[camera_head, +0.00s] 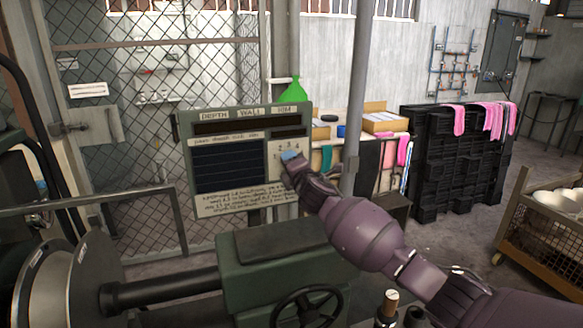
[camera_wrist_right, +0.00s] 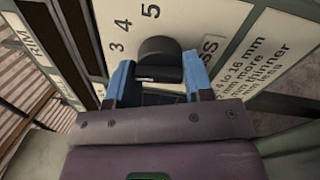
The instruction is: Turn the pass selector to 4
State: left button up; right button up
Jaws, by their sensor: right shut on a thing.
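The pass selector is a black rounded knob (camera_wrist_right: 160,58) on a pale plate with the numbers 3, 4 and 5 beside it in the right wrist view. I cannot tell which number it points at. The plate (camera_head: 274,148) is at the right side of the dark green panel (camera_head: 240,112) in the head view, where my gripper hides the knob. My right gripper (camera_head: 291,156) reaches the plate from the lower right. In the right wrist view its blue fingers (camera_wrist_right: 159,80) are on either side of the knob and shut on it. My left gripper is not in view.
A green lathe-like machine (camera_head: 275,260) with a handwheel (camera_head: 305,308) stands below the panel. A grey post (camera_head: 356,90) rises behind my right arm. Black crates (camera_head: 455,150) with pink cloths and a cart (camera_head: 545,235) of pale bowls stand at the right.

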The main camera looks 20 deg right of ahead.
jog(key=m, duration=0.5)
jog(key=shift+f+h, duration=0.15)
jog(key=shift+h, duration=0.25)
jog(key=shift+m, duration=2)
jog(key=o, duration=0.7)
jog(key=shift+c, duration=0.2)
jog(key=shift+o, duration=1.1)
jog(key=shift+s, duration=0.1)
jog(key=s, duration=1)
jog(key=shift+s+f, duration=0.2)
jog(key=shift+s, duration=0.15)
jog(key=shift+d, duration=0.1)
